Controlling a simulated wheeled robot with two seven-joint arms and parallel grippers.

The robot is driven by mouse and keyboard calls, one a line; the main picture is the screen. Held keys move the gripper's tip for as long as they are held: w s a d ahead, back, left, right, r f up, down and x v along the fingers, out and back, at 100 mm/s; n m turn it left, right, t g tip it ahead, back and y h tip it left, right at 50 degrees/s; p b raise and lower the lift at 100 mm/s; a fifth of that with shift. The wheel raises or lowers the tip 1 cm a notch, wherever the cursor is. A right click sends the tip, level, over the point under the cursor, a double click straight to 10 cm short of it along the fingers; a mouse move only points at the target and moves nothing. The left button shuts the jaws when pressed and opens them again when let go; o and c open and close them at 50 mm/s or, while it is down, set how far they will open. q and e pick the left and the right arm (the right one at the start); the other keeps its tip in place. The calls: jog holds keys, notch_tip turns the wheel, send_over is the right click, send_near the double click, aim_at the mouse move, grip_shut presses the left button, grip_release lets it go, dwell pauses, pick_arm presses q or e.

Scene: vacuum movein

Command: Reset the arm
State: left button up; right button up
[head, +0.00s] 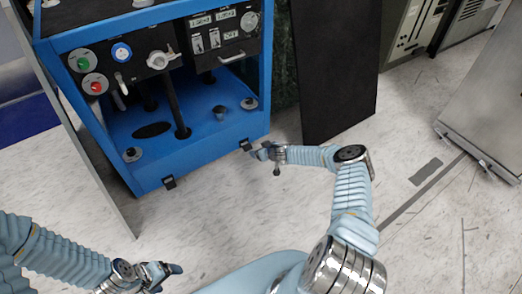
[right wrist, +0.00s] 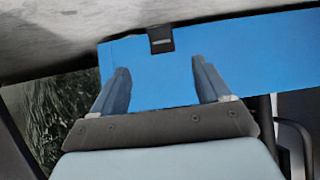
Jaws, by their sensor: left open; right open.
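My left gripper (head: 168,270) is low in the head view, left of the middle, over the floor and apart from the blue machine. It is small there, and I see nothing between its fingers. My right gripper (head: 262,152) is beside the lower right front corner of the blue machine frame (head: 200,153). In the right wrist view its two fingers (right wrist: 163,85) are spread with nothing between them. The blue frame's face (right wrist: 150,75) and a black latch (right wrist: 160,40) lie beyond them. I cannot tell whether the fingers touch the frame.
A black panel (head: 335,70) stands right of the machine, behind my right arm. A grey cabinet (head: 485,90) is at the far right. A thin grey panel (head: 85,130) leans along the machine's left side. The speckled floor (head: 220,225) between my arms is clear.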

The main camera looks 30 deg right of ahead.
jog(key=s+a+r+g+y+p, duration=0.15)
jog(key=s+a, duration=0.25)
jog(key=a, duration=0.4)
jog(key=s+a+r+n+g+y, duration=0.15)
jog(key=s+a, duration=0.25)
jog(key=a, duration=0.5)
jog(key=s+a+r+m+g+y, duration=0.1)
jog(key=s+a+r, duration=0.25)
jog(key=a, duration=0.45)
jog(key=s+a+r+m+g+p, duration=0.1)
jog(key=s+r+g, duration=0.1)
jog(key=s, duration=1)
jog(key=s+a+r+m+g+p, duration=0.1)
jog(key=s+r+m+g, duration=0.1)
jog(key=s, duration=1.1)
notch_tip(320, 180, up, 2)
jog(key=shift+r+g+h, duration=0.1)
jog(key=shift+g+h, duration=0.3)
jog(key=shift+g, duration=0.1)
